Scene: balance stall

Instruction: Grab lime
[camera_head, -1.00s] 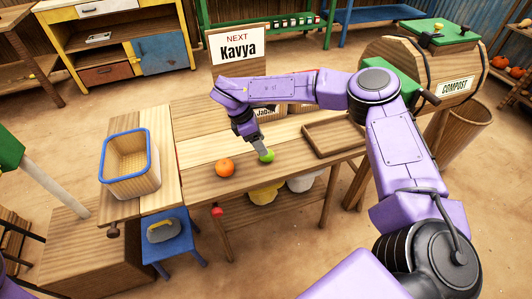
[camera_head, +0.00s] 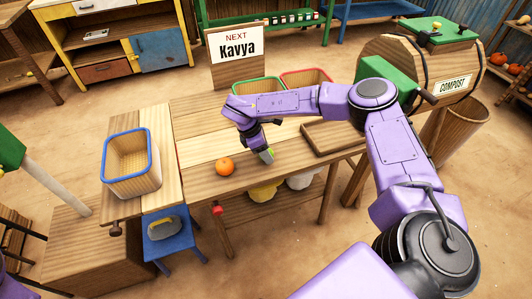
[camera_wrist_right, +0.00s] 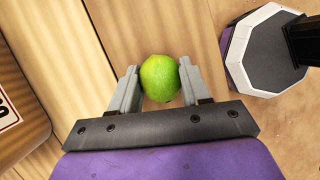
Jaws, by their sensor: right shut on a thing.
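The lime (camera_wrist_right: 160,78) is green and sits between the two fingers of my right gripper (camera_wrist_right: 160,86) in the right wrist view. The fingers touch it on both sides, so the gripper is shut on it. In the head view the right gripper (camera_head: 264,153) points down at the wooden table (camera_head: 200,184), and the lime (camera_head: 268,157) is partly hidden by the fingers. I cannot tell whether the lime still touches the table. My left gripper is not in view.
An orange (camera_head: 225,167) lies left of the gripper. A blue-rimmed basket (camera_head: 131,165) stands at the left. A wooden tray (camera_head: 330,140) lies to the right. Green-rimmed (camera_head: 258,86) and red-rimmed (camera_head: 306,77) bins stand behind, near the "Kavya" sign (camera_head: 234,55).

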